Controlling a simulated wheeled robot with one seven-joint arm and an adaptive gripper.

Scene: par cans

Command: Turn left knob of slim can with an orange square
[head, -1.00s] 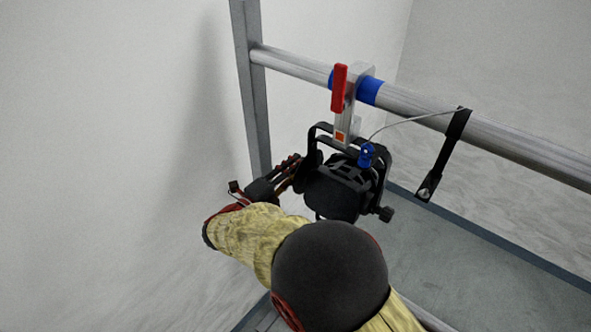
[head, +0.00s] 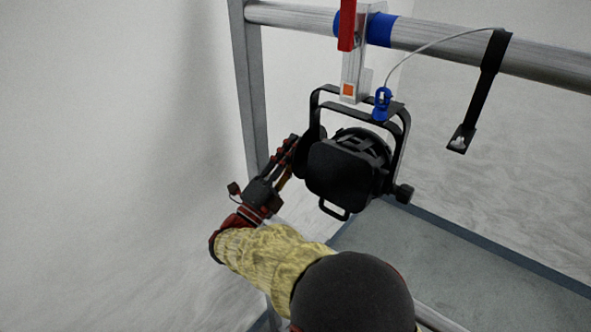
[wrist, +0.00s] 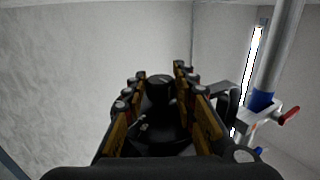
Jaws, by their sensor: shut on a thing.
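The black slim can (head: 345,175) hangs in its yoke from a silver clamp with an orange square (head: 348,90). Its right knob (head: 404,193) sticks out on the right side. My gripper (head: 297,150) is at the can's left side, its fingers shut around the left knob. In the head view that knob is mostly hidden by the fingers. In the wrist view the dark round knob (wrist: 160,88) shows between the fingertips, with black parts of the can behind and below it.
A horizontal silver pipe (head: 460,52) with blue bands carries the clamp, which has a red handle (head: 347,25). A grey upright post (head: 250,95) stands at left. A safety cable with a blue end (head: 382,104) and a black strap (head: 480,90) hang nearby.

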